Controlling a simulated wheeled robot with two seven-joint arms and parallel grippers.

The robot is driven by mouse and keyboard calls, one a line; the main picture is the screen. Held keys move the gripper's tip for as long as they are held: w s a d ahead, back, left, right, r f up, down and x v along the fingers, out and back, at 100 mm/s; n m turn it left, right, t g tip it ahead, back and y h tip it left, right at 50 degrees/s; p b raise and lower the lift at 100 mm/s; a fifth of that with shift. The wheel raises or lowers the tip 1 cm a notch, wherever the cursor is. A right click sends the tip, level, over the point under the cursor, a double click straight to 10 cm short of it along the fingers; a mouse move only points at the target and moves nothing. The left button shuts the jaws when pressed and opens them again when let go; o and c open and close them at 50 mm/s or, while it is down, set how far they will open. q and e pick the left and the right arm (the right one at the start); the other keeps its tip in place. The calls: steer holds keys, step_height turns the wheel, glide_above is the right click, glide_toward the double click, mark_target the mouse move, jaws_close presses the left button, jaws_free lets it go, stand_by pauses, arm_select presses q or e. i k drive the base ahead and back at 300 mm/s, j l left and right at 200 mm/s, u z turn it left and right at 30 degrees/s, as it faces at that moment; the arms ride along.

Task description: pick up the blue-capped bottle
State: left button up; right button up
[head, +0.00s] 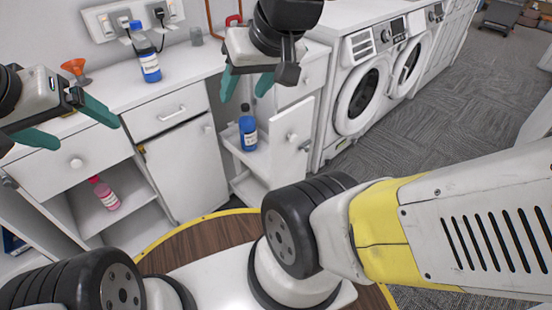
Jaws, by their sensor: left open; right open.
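A blue bottle with a white label (150,66) stands upright on the white counter, and its small cap looks blue. A second blue bottle (248,131) with a white label and a dark cap stands inside an open cabinet below the counter. My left gripper (80,131) is open and empty, at the left in front of the counter. My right gripper (246,90) is open and empty, with its fingers pointing down above the cabinet bottle in the picture. It is to the right of the counter bottle and apart from it.
A pink bottle (104,194) stands on a low shelf at the left. The cabinet door (292,143) hangs open. Washing machines (358,95) stand at the right, beside open carpet (435,115).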

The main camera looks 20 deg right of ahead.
mark_target(143, 47)
steer(key=i+j, duration=0.1)
steer(key=i, duration=1.1)
steer(key=j+u, duration=0.05)
steer(key=j, duration=0.05)
